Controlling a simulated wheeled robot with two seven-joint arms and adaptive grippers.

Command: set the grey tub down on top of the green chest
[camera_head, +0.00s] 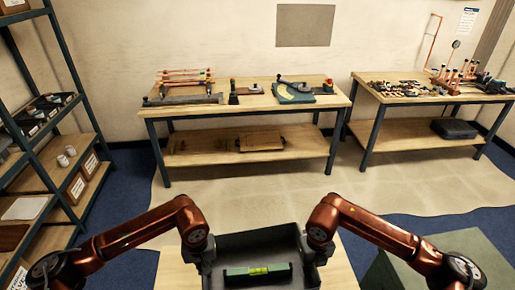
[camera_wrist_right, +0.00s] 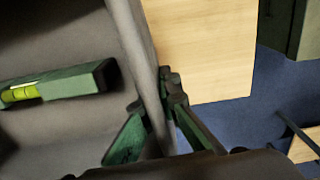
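The grey tub (camera_head: 258,241) is at the bottom middle of the head view, between my two grippers; it also shows in the right wrist view (camera_wrist_right: 125,30). A green spirit level (camera_head: 257,272) lies in it. My right gripper (camera_head: 318,252) has its fingers on both sides of the tub's wall, closed on it, as the right wrist view shows (camera_wrist_right: 158,125). My left gripper (camera_head: 206,256) is at the tub's left wall and appears clamped on it. The green chest (camera_head: 495,262) is at the lower right, partly hidden by my right arm.
A pale wooden tabletop (camera_head: 340,268) shows around the tub; whether the tub touches it is unclear. A workbench (camera_head: 240,106) with tools stands at the back, another (camera_head: 375,90) at back right. A shelf rack (camera_head: 75,130) stands left. Open floor lies between.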

